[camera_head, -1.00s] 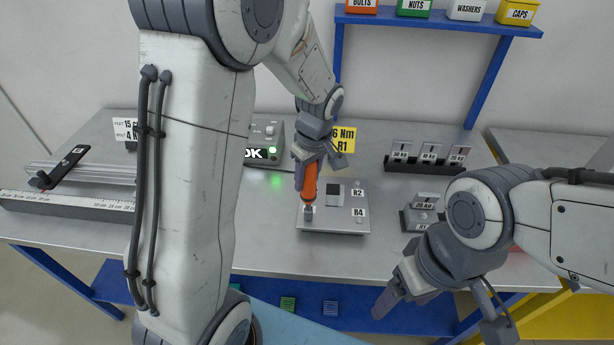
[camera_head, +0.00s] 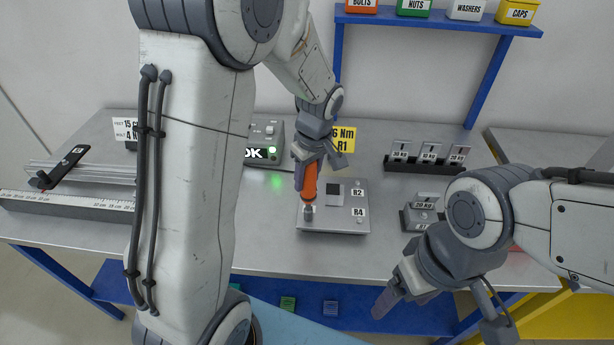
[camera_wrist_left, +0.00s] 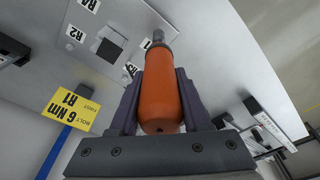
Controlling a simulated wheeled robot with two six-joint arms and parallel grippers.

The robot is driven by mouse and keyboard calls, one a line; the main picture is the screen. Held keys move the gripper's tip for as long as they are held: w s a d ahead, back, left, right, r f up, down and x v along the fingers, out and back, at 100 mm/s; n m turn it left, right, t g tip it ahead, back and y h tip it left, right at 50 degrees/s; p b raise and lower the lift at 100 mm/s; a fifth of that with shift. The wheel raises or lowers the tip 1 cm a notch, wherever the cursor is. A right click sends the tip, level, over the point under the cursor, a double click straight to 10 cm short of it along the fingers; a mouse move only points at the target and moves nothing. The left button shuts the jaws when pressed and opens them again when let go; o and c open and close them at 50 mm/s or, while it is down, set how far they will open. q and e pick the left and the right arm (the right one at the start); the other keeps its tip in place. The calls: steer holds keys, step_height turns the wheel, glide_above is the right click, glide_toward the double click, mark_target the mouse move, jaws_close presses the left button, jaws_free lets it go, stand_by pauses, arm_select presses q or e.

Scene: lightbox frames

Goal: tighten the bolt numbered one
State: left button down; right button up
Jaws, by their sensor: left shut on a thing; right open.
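My left gripper (camera_head: 312,165) is shut on an orange tool (camera_head: 309,188) with a grey metal tip. In the left wrist view the orange handle (camera_wrist_left: 161,95) sits between the two fingers. The tip reaches down to the front left part of a grey metal plate (camera_head: 335,224). Labels R2 (camera_head: 357,192) and R4 (camera_head: 358,212) show on the plate's right side. A yellow sign (camera_head: 343,140) reads 6 Nm and R1. My right gripper (camera_head: 430,310) is open and empty at the table's front edge.
A green-grey box (camera_head: 262,138) behind the plate shows OK and a lit green lamp. A ruler rail (camera_head: 70,204) lies at the left.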

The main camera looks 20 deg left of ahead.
arm_select(q)
steer(key=shift+s+f, duration=0.1)
steer(key=shift+s, duration=0.05)
steer(key=shift+r+p, duration=2.1)
steer(key=shift+r, duration=0.5)
